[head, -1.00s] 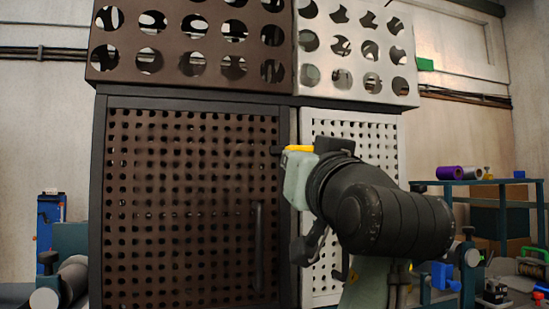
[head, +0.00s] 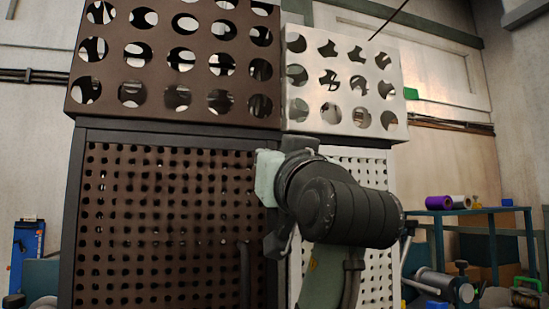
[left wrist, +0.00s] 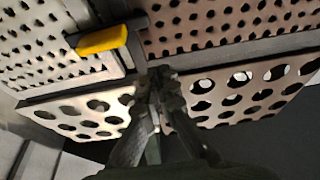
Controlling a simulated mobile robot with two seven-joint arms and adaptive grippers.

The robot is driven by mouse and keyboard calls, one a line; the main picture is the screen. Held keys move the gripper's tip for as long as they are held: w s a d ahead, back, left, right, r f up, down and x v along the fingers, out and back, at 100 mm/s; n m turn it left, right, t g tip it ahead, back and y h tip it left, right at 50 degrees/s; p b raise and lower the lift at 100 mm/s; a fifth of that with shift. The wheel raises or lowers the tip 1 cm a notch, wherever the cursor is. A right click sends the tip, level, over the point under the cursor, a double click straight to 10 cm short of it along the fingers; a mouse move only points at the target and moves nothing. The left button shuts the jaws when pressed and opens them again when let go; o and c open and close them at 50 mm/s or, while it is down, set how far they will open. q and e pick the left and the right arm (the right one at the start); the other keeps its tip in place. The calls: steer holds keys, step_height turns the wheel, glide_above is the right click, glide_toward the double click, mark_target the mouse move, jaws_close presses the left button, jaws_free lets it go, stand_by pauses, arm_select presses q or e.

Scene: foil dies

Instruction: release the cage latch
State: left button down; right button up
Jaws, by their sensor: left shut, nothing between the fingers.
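The cage has a brown perforated door (head: 165,220) in a dark frame, with a white perforated panel (head: 365,172) to its right. The latch has a yellow grip (left wrist: 103,40) on a dark mount, and in the left wrist view it sits at the dark post between white panel and brown door. In the head view my arm hides the latch. My left gripper (left wrist: 160,74) is shut and empty in the left wrist view, its fingertips beside the latch mount; I cannot tell whether they touch it. My right gripper is not in view.
A brown box (head: 180,55) and a white box (head: 343,80) with large round holes stand above the cage. A dark vertical handle (head: 245,275) is on the door. A blue shelf (head: 475,211) with spools stands at right. A blue case (head: 27,245) is at far left.

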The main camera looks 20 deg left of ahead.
arm_select(q)
steer(key=p+x, duration=0.1)
steer(key=x, duration=0.3)
steer(key=shift+r, duration=0.15)
steer(key=shift+w+a+f, duration=0.1)
steer(key=shift+f, duration=0.9)
steer(key=shift+w+f, duration=0.1)
steer(key=shift+f, duration=0.95)
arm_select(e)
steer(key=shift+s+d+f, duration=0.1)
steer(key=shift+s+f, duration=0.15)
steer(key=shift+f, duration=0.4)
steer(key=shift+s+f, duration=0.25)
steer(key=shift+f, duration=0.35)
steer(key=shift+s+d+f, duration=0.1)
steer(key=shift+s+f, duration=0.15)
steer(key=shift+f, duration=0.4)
arm_select(q)
steer(key=shift+a, duration=0.1)
